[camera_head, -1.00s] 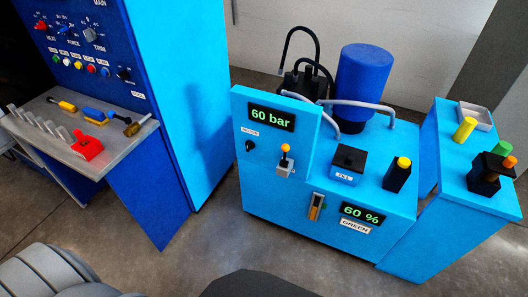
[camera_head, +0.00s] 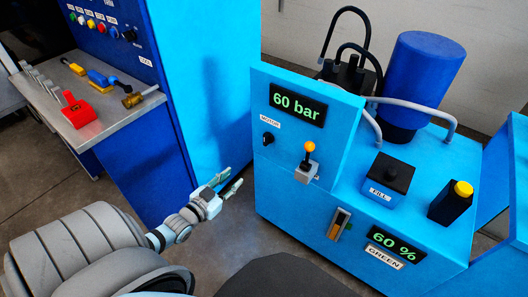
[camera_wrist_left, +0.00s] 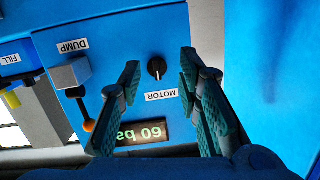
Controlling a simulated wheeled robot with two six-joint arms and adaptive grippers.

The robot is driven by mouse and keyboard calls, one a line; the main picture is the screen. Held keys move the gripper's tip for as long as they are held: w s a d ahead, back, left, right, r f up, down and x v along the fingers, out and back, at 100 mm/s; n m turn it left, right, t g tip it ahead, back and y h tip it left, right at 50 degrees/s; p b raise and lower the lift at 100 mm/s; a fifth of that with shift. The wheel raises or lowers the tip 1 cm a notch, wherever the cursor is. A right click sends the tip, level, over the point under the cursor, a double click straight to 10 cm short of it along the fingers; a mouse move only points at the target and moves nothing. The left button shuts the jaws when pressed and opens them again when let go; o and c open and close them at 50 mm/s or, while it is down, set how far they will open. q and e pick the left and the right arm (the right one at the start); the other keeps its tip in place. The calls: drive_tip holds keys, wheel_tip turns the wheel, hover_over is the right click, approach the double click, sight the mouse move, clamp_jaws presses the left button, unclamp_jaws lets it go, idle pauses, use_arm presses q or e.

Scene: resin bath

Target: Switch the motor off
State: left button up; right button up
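The motor switch (camera_head: 268,138) is a small black rotary knob on the blue front panel, below the label MOTOR (camera_head: 270,121). In the left wrist view the knob (camera_wrist_left: 157,68) lies ahead, between my two spread fingers, with a white pointer mark on it. My left gripper (camera_head: 235,179) is open and empty, to the left of the blue cabinet and apart from the knob. Its fingers (camera_wrist_left: 158,82) also show in the left wrist view. My right gripper is not in view.
Right of the knob is an orange-tipped lever (camera_head: 309,148), labelled DUMP in the wrist view. Above it a display (camera_head: 297,103) reads 60 bar. A blue control cabinet (camera_head: 200,90) and a tool shelf (camera_head: 85,120) stand left. Open floor lies between the cabinets.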

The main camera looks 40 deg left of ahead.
use_arm(q)
drive_tip(key=w+r+t, duration=0.2)
drive_tip(key=w+r, duration=0.1)
drive_tip(key=r, duration=0.1)
drive_tip(key=b, duration=0.6)
approach(264, 141)
drive_tip(key=shift+m+h, duration=0.3)
drive_tip(key=shift+h, duration=0.1)
drive_tip(key=w, duration=0.4)
drive_tip(key=shift+a+f, duration=0.15)
drive_tip(key=shift+a, duration=0.05)
drive_tip(key=w+b, duration=0.1)
drive_tip(key=w, duration=0.1)
drive_tip(key=shift+w, duration=0.4)
drive_tip(key=shift+w+a+r+p, duration=0.15)
drive_tip(key=shift+w+r+p, duration=0.3)
drive_tip(key=shift+w, duration=0.1)
drive_tip(key=shift+w+f, duration=0.1)
drive_tip(key=shift+w, duration=0.7)
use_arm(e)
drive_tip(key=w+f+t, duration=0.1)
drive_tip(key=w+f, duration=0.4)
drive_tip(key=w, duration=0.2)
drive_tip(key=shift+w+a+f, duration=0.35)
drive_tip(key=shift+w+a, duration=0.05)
